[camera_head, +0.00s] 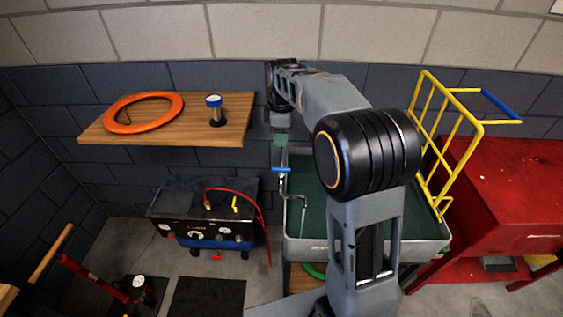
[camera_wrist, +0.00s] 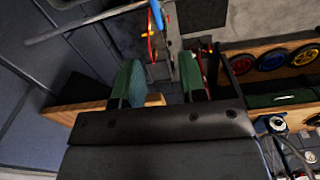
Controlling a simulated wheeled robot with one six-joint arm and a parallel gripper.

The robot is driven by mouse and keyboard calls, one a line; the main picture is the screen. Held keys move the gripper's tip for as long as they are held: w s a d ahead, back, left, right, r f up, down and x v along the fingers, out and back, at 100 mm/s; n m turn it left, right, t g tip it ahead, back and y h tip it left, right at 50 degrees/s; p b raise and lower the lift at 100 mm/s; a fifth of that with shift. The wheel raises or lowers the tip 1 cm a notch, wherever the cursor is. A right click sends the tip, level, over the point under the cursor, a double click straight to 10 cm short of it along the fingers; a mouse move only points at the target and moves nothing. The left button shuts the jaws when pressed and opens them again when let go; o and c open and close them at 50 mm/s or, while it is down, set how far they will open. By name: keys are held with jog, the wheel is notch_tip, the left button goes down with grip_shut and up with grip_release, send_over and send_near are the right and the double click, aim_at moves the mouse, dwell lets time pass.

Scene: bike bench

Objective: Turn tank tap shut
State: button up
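The tank (camera_head: 318,247) is a grey basin with a dark green inside, right of centre in the head view. Its tap (camera_head: 282,170) has a blue lever at the left rear rim, with a bent grey spout (camera_head: 303,205) below it. My gripper (camera_head: 281,141) is just above the tap lever, pointing down. In the wrist view, my gripper (camera_wrist: 160,65) has two green-padded fingers apart with nothing held between them. A blue piece (camera_wrist: 157,14), likely the tap lever, lies beyond the fingertips. I cannot tell if anything touches it.
A wooden shelf (camera_head: 170,129) left of my gripper holds an orange ring (camera_head: 170,110) and a gauge (camera_head: 214,105). A black and blue machine (camera_head: 200,232) with a red hose stands below. A yellow rack (camera_head: 462,150) and red cabinet (camera_head: 510,190) are at the right.

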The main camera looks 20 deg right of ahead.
aim_at(281, 168)
jog(key=shift+n, duration=0.3)
jog(key=f, duration=0.4)
jog(key=f+p, duration=0.1)
jog(key=f, duration=0.4)
jog(key=w+f, duration=0.1)
jog(key=f, duration=0.4)
jog(key=shift+r, duration=0.1)
jog(key=shift+c, duration=0.3)
grip_shut()
